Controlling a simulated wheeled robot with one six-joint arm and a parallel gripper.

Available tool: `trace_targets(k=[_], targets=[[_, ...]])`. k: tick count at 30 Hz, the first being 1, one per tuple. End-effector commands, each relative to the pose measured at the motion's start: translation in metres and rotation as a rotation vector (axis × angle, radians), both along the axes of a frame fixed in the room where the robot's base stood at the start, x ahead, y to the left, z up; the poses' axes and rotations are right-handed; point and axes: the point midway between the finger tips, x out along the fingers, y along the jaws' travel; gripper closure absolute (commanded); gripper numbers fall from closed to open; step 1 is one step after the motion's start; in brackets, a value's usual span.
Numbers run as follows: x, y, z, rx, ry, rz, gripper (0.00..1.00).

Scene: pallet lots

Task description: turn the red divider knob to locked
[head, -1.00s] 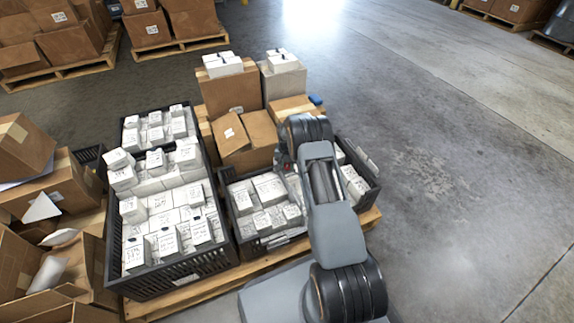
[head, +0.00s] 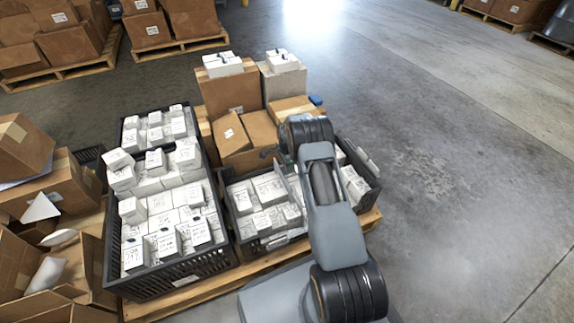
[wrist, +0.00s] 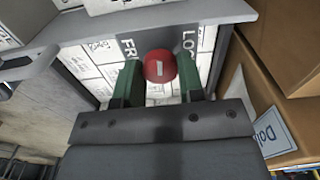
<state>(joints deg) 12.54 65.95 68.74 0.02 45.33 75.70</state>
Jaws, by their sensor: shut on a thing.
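The red divider knob (wrist: 159,66) shows in the wrist view, between the two green fingers of my gripper (wrist: 160,70). The fingers are shut on it, one on each side. A short pale mark on the knob's face lies roughly level in the picture. The knob sits on a grey plate (wrist: 205,18) with partly hidden lettering, "FR" on the left and "LO" on the right. In the head view my arm hides the knob and my gripper. The smaller black crate (head: 249,248) there holds white boxes, and my arm reaches over it.
A larger black crate (head: 190,277) of white boxes stands to the left on the same pallet (head: 172,304). Brown cartons (head: 228,92) stand behind the small crate. Open cartons (head: 60,262) crowd the far left. The floor (head: 470,200) on the right is clear.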

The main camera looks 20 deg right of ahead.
Motion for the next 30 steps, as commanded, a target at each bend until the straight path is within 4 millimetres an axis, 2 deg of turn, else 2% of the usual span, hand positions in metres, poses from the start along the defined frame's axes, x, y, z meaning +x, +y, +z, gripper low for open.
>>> trace_targets(k=[18, 30], targets=[[0.0006, -0.0006, 0.0009, -0.001, -0.003, -0.559, 0.88], [0.0005, -0.0004, 0.0009, -0.001, -0.003, -0.778, 0.88]])
